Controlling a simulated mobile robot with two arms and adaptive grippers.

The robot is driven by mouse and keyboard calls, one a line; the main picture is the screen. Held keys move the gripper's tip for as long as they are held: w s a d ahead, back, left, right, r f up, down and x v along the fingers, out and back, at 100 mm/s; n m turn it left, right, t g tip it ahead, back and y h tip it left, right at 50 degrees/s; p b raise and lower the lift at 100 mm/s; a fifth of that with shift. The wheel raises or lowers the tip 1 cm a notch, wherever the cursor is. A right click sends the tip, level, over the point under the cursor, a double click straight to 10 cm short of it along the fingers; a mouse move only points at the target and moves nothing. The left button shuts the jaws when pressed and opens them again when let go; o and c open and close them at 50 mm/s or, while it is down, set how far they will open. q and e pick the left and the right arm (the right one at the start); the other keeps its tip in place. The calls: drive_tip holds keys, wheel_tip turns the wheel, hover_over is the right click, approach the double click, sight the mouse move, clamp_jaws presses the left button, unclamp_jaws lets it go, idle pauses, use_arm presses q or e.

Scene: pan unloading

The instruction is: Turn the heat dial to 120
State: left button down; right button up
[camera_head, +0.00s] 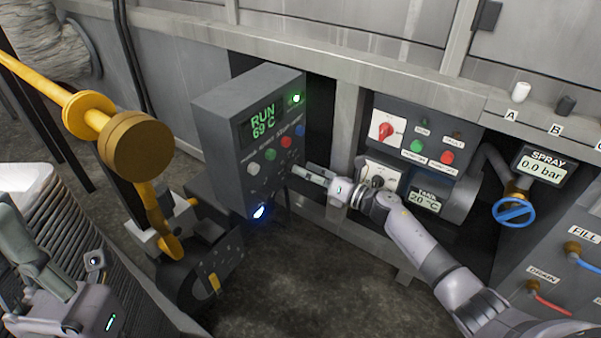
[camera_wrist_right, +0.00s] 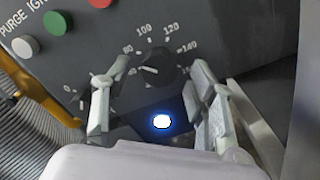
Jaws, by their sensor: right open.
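The heat dial (camera_wrist_right: 155,68) is a dark round knob with a white pointer line, on a grey panel in the right wrist view. Its printed scale shows 80, 100, 120 and 140; the line points left, short of the 80 mark. My right gripper (camera_wrist_right: 158,95) is open, one finger on each side of the dial. Contact cannot be told. In the head view my right gripper (camera_head: 308,172) is at the lower right of the grey control box (camera_head: 218,130), whose display (camera_head: 262,122) reads RUN 69 C. My left gripper (camera_head: 40,255) shows partly at lower left; its jaws are unclear.
Green, red and white buttons sit above the dial, and a blue light (camera_wrist_right: 162,121) glows below it. A red-switch panel (camera_head: 420,135) and a spray valve (camera_head: 514,212) stand to the right. A yellow pipe (camera_head: 90,115) is to the left.

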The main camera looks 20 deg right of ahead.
drive_tip(key=shift+x, duration=1.2)
drive_tip(key=shift+c, duration=0.3)
drive_tip(key=c, duration=1.1)
